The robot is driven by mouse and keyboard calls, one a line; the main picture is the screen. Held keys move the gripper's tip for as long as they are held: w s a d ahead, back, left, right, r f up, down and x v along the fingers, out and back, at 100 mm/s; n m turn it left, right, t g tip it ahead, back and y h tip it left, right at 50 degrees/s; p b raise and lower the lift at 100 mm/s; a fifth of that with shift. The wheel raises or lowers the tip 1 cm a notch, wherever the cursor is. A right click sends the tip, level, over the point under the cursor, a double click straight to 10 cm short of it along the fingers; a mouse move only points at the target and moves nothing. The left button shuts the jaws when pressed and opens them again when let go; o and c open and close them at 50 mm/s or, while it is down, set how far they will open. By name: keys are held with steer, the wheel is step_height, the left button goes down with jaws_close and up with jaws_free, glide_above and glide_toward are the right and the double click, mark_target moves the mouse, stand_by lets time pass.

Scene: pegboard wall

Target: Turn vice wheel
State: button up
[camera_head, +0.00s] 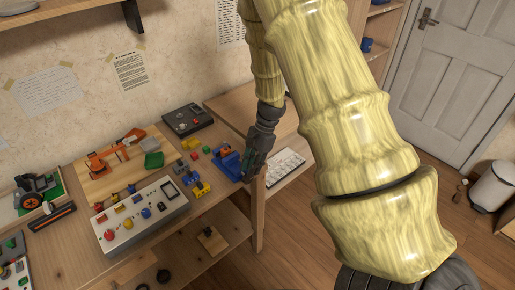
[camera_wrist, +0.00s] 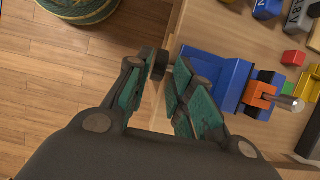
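The blue vice (camera_wrist: 228,72) is fixed at the table's edge, with an orange part (camera_wrist: 260,92) and a metal rod on its right in the wrist view. The blue vice also shows in the head view (camera_head: 228,160), just left of my gripper (camera_head: 252,164). A dark round wheel (camera_wrist: 158,65) stands off the vice's left side, seen nearly edge-on. My gripper (camera_wrist: 158,82) has its two green-padded fingers apart, one on each side of the wheel near the tips. I cannot tell whether either finger touches it. The right finger hides part of the vice.
The wooden workbench (camera_head: 75,255) holds a button panel (camera_head: 140,215), an orange toy arm (camera_head: 110,155), and several coloured blocks left of the vice. A lower shelf with a white keyboard (camera_head: 285,165) lies right of it. A striped round pouf (camera_wrist: 75,8) stands on the floor.

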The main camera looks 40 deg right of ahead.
steer(key=v, duration=0.7)
steer(key=shift+r+b, duration=0.3)
steer(key=shift+b, duration=0.1)
